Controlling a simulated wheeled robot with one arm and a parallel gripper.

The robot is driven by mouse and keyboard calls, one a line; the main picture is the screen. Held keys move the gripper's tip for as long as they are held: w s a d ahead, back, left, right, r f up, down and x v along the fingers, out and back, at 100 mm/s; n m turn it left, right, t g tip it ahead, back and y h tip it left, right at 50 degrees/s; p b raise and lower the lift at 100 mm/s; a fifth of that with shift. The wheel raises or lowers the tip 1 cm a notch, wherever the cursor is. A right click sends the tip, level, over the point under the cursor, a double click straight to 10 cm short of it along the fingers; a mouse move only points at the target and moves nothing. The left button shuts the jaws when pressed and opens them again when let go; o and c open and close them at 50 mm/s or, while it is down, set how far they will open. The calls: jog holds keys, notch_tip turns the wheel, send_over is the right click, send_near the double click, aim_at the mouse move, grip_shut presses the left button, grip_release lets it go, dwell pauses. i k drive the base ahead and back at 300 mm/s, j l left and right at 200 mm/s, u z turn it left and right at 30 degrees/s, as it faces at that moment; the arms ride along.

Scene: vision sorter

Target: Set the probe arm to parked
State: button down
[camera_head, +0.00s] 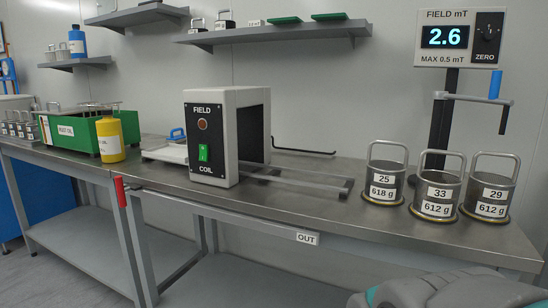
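The probe arm (475,98) is a grey horizontal bar on a dark upright stand (441,125) at the right of the bench. It reaches right from the stand, with a blue upright handle (495,85) and a dark tip (503,121) hanging down near its outer end. The field meter (459,38) above it reads 2.6, is marked "MAX 0.5 mT", and has a black ZERO knob (487,33). No label for a parked position shows. A grey and teal part of my arm fills the lower right corner. My gripper does not show.
Three handled weights, marked 25 (384,178), 33 (436,192) and 29 (488,195), stand below the probe arm. The field coil box (210,140) stands mid-bench with rails (305,183) extending right. A yellow bottle (110,140) stands left. Shelves hang above.

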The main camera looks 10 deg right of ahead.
aim_at(495, 78)
jog(key=k+l, duration=0.25)
jog(key=l, duration=0.25)
jog(key=k+l+u, duration=0.15)
jog(key=l, duration=0.4)
jog(key=k+l, duration=0.35)
jog(key=k+l+u, duration=0.15)
jog(key=l, duration=0.45)
jog(key=k+l, duration=0.4)
jog(key=k+l+u, duration=0.15)
jog(key=l, duration=0.4)
jog(key=k, duration=0.15)
